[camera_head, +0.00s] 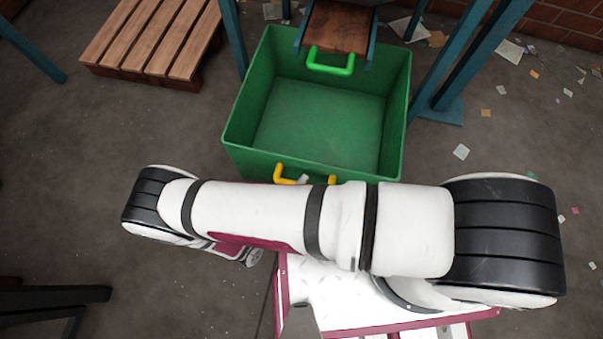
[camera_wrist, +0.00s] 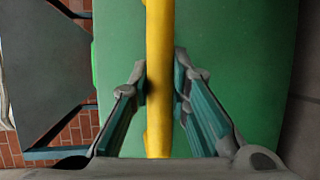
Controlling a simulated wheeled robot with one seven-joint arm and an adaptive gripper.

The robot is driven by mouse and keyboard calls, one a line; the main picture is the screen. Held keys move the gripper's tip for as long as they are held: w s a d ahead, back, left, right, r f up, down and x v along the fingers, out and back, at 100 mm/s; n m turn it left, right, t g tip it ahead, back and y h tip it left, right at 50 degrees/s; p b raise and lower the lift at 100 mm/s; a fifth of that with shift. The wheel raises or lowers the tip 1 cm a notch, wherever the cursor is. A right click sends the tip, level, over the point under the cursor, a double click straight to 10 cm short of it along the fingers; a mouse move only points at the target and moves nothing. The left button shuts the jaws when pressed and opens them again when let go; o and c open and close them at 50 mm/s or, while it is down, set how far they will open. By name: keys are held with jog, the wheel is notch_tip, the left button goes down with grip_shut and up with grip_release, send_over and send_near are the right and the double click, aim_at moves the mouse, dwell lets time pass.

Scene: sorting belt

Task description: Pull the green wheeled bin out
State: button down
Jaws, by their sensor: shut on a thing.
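The green wheeled bin (camera_head: 258,105) stands open and empty under the sorting frame in the head view. Its yellow handle (camera_head: 286,179) is on the near side, partly hidden by my arm. My gripper is shut on the yellow handle. In the head view my arm hides most of the gripper.
Teal posts (camera_head: 470,50) stand on both sides of the bin. A wooden pallet (camera_head: 150,40) lies at the back left. Paper scraps litter the right floor; the left floor is mostly clear.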

jog(key=c, duration=1.5)
grip_release()
jog(key=shift+a, duration=0.1)
jog(key=v, duration=1.2)
